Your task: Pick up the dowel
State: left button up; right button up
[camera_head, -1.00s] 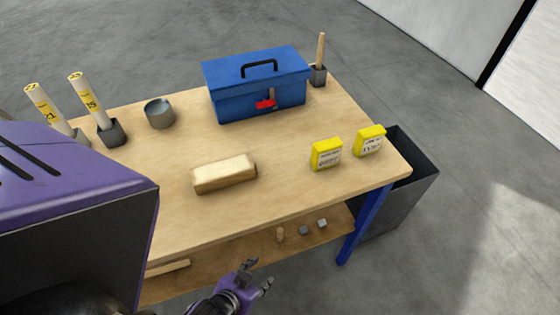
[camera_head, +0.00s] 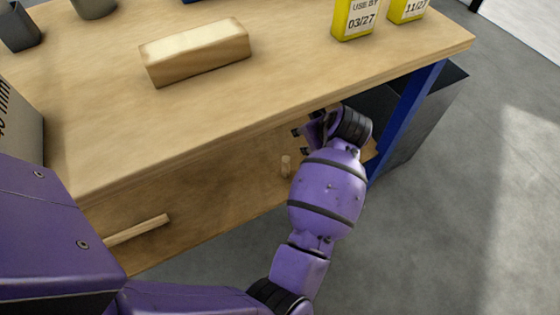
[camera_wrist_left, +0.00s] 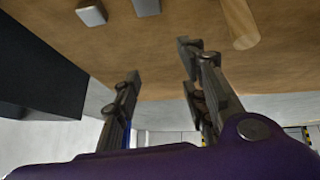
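A longer wooden stick (camera_head: 138,230) lies on that shelf farther left. My right gripper is not in view.
The tabletop (camera_head: 250,95) overhangs the shelf (camera_head: 225,215). A wooden block (camera_head: 195,52) and yellow packages (camera_head: 353,20) (camera_head: 407,10) stand on top. A blue table leg (camera_head: 408,115) is right of my gripper. Two grey blocks (camera_wrist_left: 92,13) (camera_wrist_left: 147,7) lie on the shelf.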

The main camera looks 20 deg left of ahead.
aim_at(286, 165)
pick_arm(q)
jog(key=s+n+g+y+b, duration=0.2)
jog(key=s+n+g+b, duration=0.1)
jog(key=s+n+g, duration=0.4)
jog(key=shift+n+t, duration=0.4)
jog(key=shift+n, duration=0.4)
jog(key=b+x, duration=0.3)
jog(key=x, duration=0.4)
jog(key=shift+s+f, duration=0.1)
jog(key=shift+f, duration=0.35)
jog(key=shift+r, duration=0.1)
jog(key=shift+c, duration=0.3)
grip_shut()
